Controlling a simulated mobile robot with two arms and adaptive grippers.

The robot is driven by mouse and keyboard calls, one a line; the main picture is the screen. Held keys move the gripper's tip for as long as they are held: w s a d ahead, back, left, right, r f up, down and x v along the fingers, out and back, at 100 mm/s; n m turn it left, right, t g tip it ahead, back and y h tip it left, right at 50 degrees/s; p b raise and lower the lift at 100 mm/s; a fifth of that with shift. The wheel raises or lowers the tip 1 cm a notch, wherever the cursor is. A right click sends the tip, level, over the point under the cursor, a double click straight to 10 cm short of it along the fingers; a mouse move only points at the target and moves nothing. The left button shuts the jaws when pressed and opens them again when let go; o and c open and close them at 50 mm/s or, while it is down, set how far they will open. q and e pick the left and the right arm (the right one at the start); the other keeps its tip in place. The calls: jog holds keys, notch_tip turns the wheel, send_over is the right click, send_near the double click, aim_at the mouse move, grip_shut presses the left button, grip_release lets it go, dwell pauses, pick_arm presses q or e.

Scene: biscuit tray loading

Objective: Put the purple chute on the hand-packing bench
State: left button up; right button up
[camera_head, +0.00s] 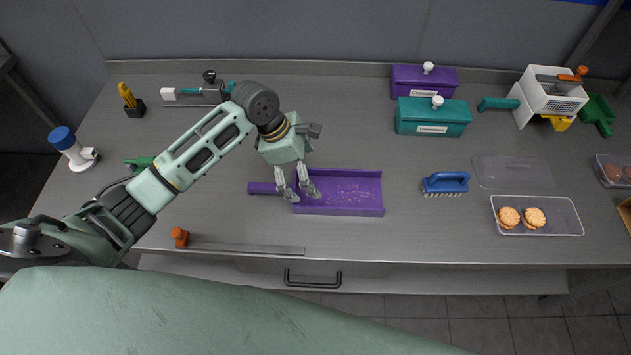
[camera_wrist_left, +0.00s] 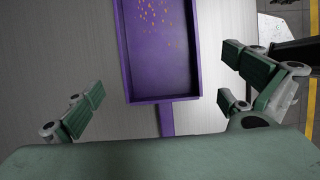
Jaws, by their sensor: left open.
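The purple chute (camera_head: 345,210) lies flat on the grey steel bench (camera_head: 230,225), a shallow tray with yellowish crumbs in it and a handle pointing left. In the left wrist view the chute (camera_wrist_left: 160,60) runs away from me, with its handle (camera_wrist_left: 166,120) toward the palm. My left gripper (camera_head: 302,195) is open above the handle end of the chute. In the wrist view its fingers (camera_wrist_left: 165,85) stand apart on either side of the chute, with nothing held. From these views I cannot tell its exact height. My right gripper is not in view.
A blue brush (camera_head: 445,182) and a clear tray with biscuits (camera_head: 560,229) lie to the right. Purple (camera_head: 405,78) and teal (camera_head: 450,124) boxes stand behind. A long scraper with an orange handle (camera_head: 180,236) lies near the front edge. Bench around the chute is clear.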

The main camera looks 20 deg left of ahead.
pick_arm(q)
jog(key=v, duration=0.4)
jog(key=shift+a+r, duration=0.1)
jog(key=shift+r, duration=0.2)
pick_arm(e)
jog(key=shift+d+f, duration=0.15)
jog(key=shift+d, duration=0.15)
pick_arm(q)
jog(key=shift+s+f, duration=0.1)
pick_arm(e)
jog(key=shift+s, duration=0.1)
